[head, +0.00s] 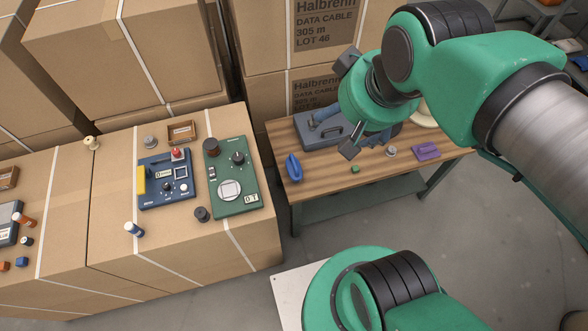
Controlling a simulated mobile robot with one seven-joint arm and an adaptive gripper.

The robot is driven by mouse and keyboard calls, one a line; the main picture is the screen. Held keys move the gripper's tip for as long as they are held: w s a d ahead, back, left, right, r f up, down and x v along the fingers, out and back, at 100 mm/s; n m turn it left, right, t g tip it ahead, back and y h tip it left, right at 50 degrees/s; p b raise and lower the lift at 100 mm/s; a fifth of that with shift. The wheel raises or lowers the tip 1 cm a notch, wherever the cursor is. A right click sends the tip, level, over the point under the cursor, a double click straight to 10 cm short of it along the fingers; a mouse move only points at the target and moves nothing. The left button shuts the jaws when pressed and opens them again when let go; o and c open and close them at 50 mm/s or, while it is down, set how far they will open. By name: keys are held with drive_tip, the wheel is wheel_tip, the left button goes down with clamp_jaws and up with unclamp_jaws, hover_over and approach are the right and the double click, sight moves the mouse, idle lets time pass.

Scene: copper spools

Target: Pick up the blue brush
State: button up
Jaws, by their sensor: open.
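The blue brush (293,168) lies near the left front corner of the wooden-topped table (325,173). It looks like a rounded blue body with a raised handle; its bristles cannot be made out. My gripper (348,107) is in the upper middle of the head view, its dark fingers spread wide and nothing seen between them. It is to the right of the brush in the picture and apart from it, apparently above the table.
A grey toolbox (318,131) sits behind the brush, partly hidden by my gripper. A small green piece (355,169), a grey knob (391,152) and a purple block (427,151) lie to the right. Cartons at left carry a blue device (152,197) and a green device (243,207).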

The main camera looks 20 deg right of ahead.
drive_tip(key=w+f+g, duration=0.2)
drive_tip(key=w+f, duration=0.5)
drive_tip(key=w, duration=0.5)
drive_tip(key=g, duration=0.3)
hover_over(297, 161)
drive_tip(key=s+a, duration=0.1)
drive_tip(key=s, duration=0.1)
wheel_tip(297, 161, down, 41)
drive_tip(key=shift+s+f, duration=0.1)
drive_tip(key=shift+s, duration=0.15)
drive_tip(key=shift+f, duration=0.15)
drive_tip(key=shift+f+b, duration=0.65)
drive_tip(key=shift+f, duration=3.5)
drive_tip(key=shift+f, duration=0.1)
drive_tip(key=shift+f+b, duration=0.9)
drive_tip(key=shift+f, duration=1.6)
